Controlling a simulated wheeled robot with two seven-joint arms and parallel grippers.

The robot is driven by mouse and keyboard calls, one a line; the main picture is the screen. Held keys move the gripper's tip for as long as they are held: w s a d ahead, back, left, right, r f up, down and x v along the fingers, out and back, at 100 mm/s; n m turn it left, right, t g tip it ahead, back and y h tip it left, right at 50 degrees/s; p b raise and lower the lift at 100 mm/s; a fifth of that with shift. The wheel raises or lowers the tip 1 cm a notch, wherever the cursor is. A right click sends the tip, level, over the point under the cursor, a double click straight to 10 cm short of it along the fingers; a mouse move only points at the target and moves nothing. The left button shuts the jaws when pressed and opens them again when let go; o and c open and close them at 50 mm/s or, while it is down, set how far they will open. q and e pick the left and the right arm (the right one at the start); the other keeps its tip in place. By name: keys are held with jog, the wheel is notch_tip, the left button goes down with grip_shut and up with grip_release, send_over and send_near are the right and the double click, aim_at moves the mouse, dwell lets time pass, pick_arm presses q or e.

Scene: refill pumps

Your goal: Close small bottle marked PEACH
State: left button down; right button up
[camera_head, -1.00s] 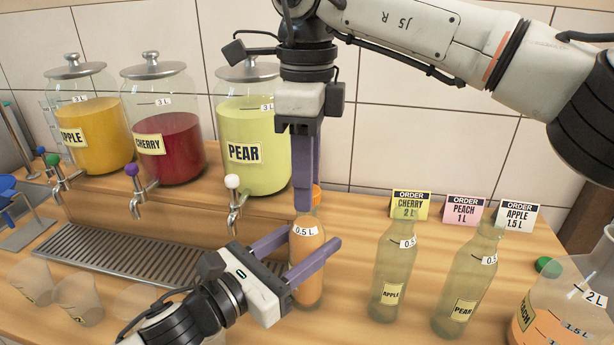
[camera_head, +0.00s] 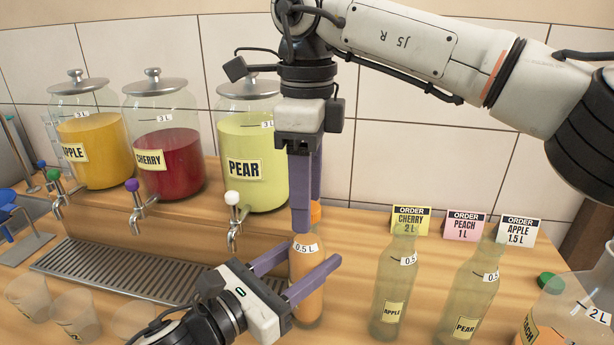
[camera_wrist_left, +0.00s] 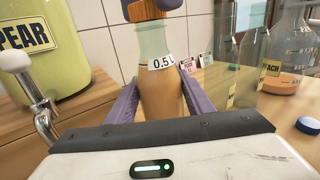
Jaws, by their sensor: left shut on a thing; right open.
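A small glass bottle (camera_head: 308,270) with orange-brown liquid and a 0.5 L mark stands upright on the counter. Its name label does not show. My left gripper (camera_head: 300,275) is shut around its body; the wrist view shows a finger on each side of the bottle (camera_wrist_left: 158,95). An orange cap (camera_head: 316,212) is at the bottle's mouth, also at the top of the wrist view (camera_wrist_left: 150,8). My right gripper (camera_head: 306,225) points straight down from above, open, with its fingers at the cap and partly hiding it. I cannot tell whether the cap is seated.
Two empty bottles marked APPLE (camera_head: 394,290) and PEAR (camera_head: 468,295) stand to the right, near order cards (camera_head: 464,226). A large flask (camera_head: 575,310) is at far right, beside a green cap (camera_head: 549,281). Juice jars with taps (camera_head: 255,165) and a drip grate (camera_head: 130,280) are left.

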aim_at(293, 270)
notch_tip(293, 270, up, 12)
dwell(0.5)
jog(key=shift+f, duration=0.1)
pick_arm(q)
jog(key=c, duration=0.8)
grip_release()
jog(key=shift+s+a+f, duration=0.1)
jog(key=shift+s+a, duration=0.15)
jog(key=shift+a, duration=0.05)
jog(key=b+v, duration=0.2)
jog(key=v, duration=0.6)
jog(key=shift+s+a, duration=0.5)
jog(key=shift+s, duration=0.05)
pick_arm(e)
jog(key=shift+f, duration=1.25)
